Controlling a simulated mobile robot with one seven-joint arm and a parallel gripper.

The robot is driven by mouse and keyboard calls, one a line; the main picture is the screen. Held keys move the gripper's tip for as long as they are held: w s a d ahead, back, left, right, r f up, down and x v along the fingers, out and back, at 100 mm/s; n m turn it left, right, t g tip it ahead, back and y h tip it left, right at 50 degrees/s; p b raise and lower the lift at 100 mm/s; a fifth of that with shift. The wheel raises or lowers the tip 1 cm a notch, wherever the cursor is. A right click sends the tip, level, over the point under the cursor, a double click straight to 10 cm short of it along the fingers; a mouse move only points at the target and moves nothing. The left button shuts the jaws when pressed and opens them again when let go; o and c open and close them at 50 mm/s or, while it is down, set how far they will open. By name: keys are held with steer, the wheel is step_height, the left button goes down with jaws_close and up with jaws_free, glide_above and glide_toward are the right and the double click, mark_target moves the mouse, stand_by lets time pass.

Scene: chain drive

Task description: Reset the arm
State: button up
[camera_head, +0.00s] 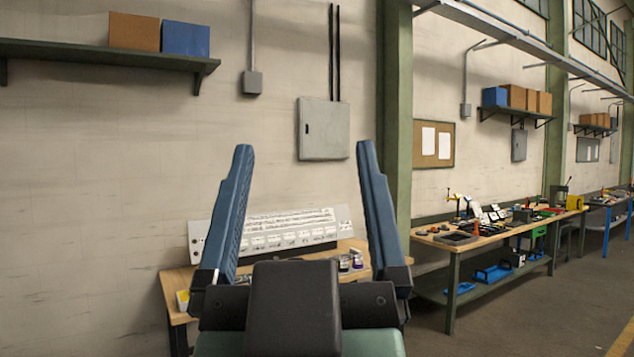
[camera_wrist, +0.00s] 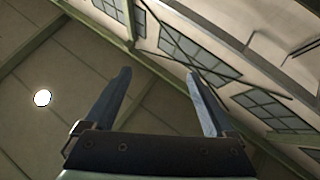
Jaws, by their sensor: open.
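My gripper (camera_head: 304,160) stands up in the middle of the head view, its two blue fingers spread wide apart with nothing between them. It is raised in front of the wall and hides part of the wooden table behind it. In the wrist view my gripper (camera_wrist: 162,88) is also open and empty, and its fingers point up toward the ceiling and high windows (camera_wrist: 180,45).
A small wooden table (camera_head: 176,279) with a white panel (camera_head: 285,229) and small jars (camera_head: 350,261) stands behind my gripper. A green pillar (camera_head: 397,110) rises right of it. A long workbench (camera_head: 490,238) with tools runs along the right. Floor at the lower right is clear.

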steer(key=shift+s+d+r+m+t, duration=0.15)
steer(key=shift+s+d+r+t, duration=0.15)
steer(key=shift+s+r, duration=0.3)
steer(key=shift+s+d+r+m+t, duration=0.15)
steer(key=shift+s+r+t, duration=0.15)
steer(key=shift+s+r, duration=0.2)
steer(key=shift+f, duration=0.1)
